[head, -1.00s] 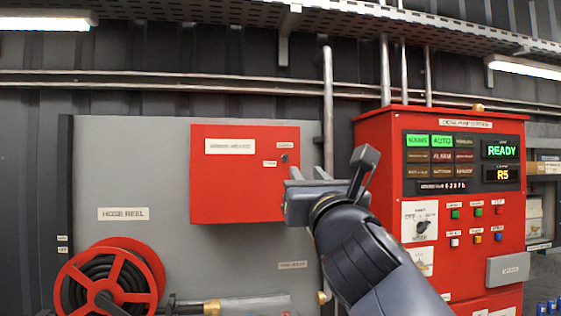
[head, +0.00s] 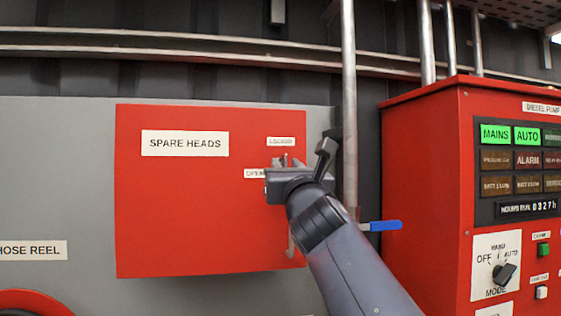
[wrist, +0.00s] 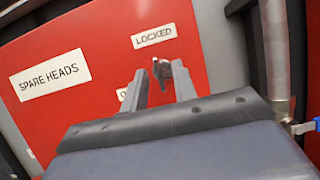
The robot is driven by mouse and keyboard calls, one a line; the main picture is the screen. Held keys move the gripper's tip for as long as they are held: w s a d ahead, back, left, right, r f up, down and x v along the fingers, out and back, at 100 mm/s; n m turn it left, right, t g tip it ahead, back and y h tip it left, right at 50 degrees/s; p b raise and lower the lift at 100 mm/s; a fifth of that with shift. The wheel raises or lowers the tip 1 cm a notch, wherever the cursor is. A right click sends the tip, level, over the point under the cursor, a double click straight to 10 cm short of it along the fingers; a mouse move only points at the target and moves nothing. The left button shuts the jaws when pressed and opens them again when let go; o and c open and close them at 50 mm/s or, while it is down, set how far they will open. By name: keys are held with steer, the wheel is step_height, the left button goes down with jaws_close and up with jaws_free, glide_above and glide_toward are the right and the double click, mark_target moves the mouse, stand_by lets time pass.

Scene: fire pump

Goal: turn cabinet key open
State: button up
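The red spare heads cabinet (head: 200,210) hangs on a grey panel with its door shut. Its small key (wrist: 162,70) shows in the wrist view just below the LOCKED label (wrist: 154,37); in the head view the key area (head: 285,160) is partly hidden by my gripper. An OPEN label (head: 254,173) sits to the lower left of the lock. My gripper (wrist: 160,85) is open, its two fingers pointing at the door with the key showing between and slightly beyond the tips. I see no contact with the key.
A vertical pipe (head: 348,100) runs just right of the cabinet, with a blue lever (head: 380,226) low beside it. The red pump control panel (head: 425,200) stands further right. A hose reel (head: 30,303) is at lower left.

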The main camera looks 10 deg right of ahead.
steer(key=shift+w+r, duration=0.25)
steer(key=shift+w, duration=0.3)
jaws_close()
